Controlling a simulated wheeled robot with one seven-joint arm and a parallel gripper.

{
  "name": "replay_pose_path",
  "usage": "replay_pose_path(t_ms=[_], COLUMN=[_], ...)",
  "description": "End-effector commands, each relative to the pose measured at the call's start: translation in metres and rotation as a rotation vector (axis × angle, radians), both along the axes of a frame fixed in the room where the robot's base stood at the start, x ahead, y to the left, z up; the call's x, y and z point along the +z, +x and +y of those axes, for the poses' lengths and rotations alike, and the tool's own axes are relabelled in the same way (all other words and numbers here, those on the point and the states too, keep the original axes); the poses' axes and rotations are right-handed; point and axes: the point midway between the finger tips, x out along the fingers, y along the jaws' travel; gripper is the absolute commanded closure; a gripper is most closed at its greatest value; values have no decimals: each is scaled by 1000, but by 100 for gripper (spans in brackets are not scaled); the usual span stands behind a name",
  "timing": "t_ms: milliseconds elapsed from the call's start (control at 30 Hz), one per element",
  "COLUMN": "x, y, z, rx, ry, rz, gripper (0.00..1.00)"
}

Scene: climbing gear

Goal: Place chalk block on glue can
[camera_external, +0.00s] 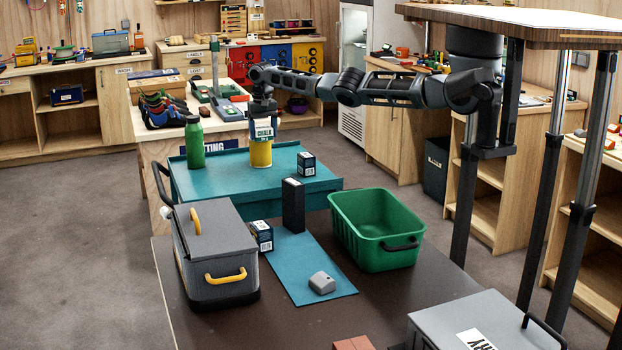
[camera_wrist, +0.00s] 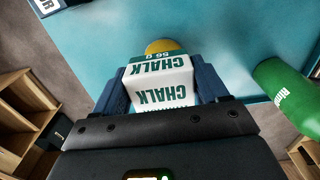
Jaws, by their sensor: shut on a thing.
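The chalk block (camera_external: 263,131) is white with a green band and the word CHALK; it also fills the middle of the wrist view (camera_wrist: 162,82). My gripper (camera_external: 262,122) is shut on it, with one finger on each side. The yellow glue can (camera_external: 261,153) stands upright on the teal surface, directly under the chalk block in the external view. In the wrist view only a bit of the yellow can (camera_wrist: 162,46) shows beyond the block. I cannot tell whether the block touches the can's top.
A green bottle (camera_external: 194,143) stands left of the can. A small dark box (camera_external: 306,164) is to its right, and a tall black box (camera_external: 293,205) is nearer the camera. A green bin (camera_external: 345,225) and a grey cooler (camera_external: 200,235) stand in front. The teal surface (camera_external: 225,185) has free room.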

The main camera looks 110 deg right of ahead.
Motion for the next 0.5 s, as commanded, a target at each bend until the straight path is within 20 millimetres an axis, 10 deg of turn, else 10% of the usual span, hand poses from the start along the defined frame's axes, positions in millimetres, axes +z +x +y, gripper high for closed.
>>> replay_pose_path(t_ms=[333,367,500], x=[-3,-4,-3], y=[0,0,0], z=[0,0,0], rx=[0,0,0], ry=[0,0,0], rz=[-2,-2,-2], gripper=[57,26,13])
